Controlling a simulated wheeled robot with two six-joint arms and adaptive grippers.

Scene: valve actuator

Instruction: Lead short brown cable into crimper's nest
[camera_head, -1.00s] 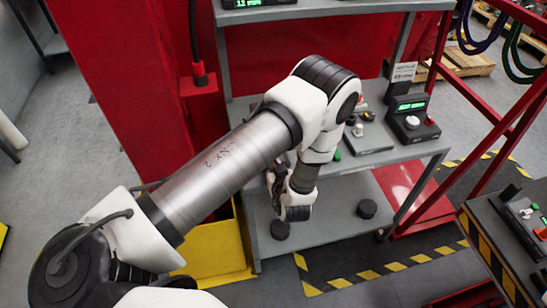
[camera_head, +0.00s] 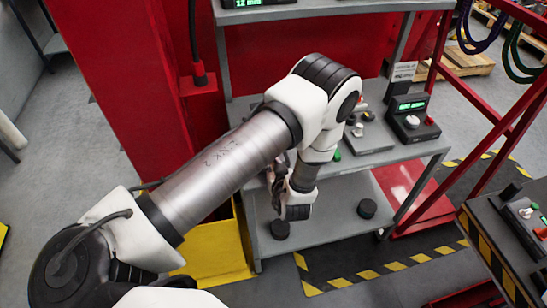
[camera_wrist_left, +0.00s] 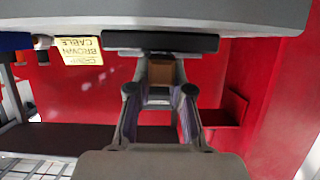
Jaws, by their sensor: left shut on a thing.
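My left gripper (camera_head: 277,180) is at the front of the grey bench, mostly hidden behind my own wrist in the head view. In the left wrist view, its two fingers (camera_wrist_left: 161,88) close on a brown piece (camera_wrist_left: 162,71), seemingly the short brown cable. The brown piece lies just below a dark bar (camera_wrist_left: 160,42) at the grey bench edge in that picture. Whether it touches the bar or sits in a nest, I cannot tell. A yellow label (camera_wrist_left: 80,50) reading "brown cable" shows left of the bar. The crimper is not clearly recognisable. My right gripper is not in view.
The grey bench (camera_head: 425,150) carries a control box (camera_head: 411,118) with a green display and a flat plate (camera_head: 368,138) with small parts. Black round pieces (camera_head: 367,208) stand on the lower shelf. A yellow bin (camera_head: 215,255) is below, beside the red column (camera_head: 135,90).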

